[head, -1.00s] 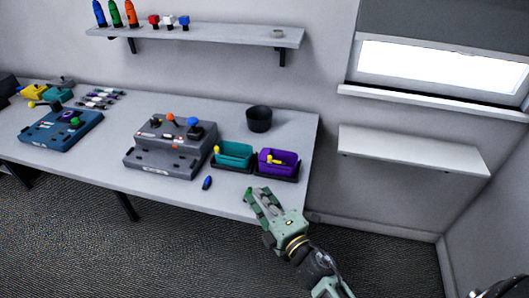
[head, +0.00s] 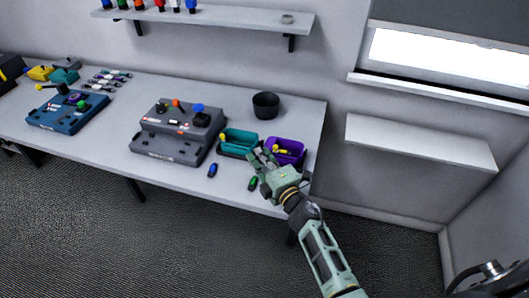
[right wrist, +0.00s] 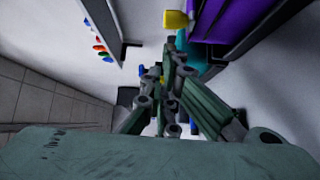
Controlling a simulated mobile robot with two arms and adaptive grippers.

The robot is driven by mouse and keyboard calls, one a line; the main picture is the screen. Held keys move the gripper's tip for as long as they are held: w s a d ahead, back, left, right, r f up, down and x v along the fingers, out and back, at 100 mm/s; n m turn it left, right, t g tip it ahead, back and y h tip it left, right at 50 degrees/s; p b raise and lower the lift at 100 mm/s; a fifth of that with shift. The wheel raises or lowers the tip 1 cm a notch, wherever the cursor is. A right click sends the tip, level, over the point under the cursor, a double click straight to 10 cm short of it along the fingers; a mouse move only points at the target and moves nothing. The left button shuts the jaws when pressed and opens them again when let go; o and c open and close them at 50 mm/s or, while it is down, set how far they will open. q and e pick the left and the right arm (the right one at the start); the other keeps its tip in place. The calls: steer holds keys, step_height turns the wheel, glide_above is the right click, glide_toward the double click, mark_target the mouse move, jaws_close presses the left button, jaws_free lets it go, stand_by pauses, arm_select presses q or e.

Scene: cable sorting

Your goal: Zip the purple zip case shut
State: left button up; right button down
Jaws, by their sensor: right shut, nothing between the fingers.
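The purple zip case (head: 291,144) stands open near the right end of the table, with a yellow zip pull (head: 282,150) at its near left. In the right wrist view the purple case (right wrist: 230,22) is at the top, with a yellow block (right wrist: 176,20) beside it. My right gripper (head: 263,157) is shut and empty, just left of and in front of the purple case. Its fingers (right wrist: 172,65) point toward the yellow block and appear apart from it. The gripper partly hides the case's near left side. My left gripper is out of view.
A teal case (head: 238,141) stands close to the left of the purple one. A dark cup (head: 265,105) is behind them. Blue (head: 212,170) and green (head: 252,184) small items lie in front. A grey console (head: 180,132) is further left. The floor beyond the table's right end is clear.

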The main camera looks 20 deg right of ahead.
mark_target(288, 160)
steer(key=shift+s+d+r, duration=0.15)
steer(key=shift+d, duration=0.5)
steer(key=s+d, duration=0.1)
steer(key=d, duration=0.1)
steer(key=s+d, duration=0.3)
steer(key=d, duration=0.1)
steer(key=shift+s+d+p, duration=0.15)
steer(key=shift+d+p, duration=0.05)
steer(key=shift+p, duration=0.15)
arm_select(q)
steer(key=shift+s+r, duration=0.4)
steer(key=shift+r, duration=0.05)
arm_select(e)
steer(key=shift+a, duration=0.15)
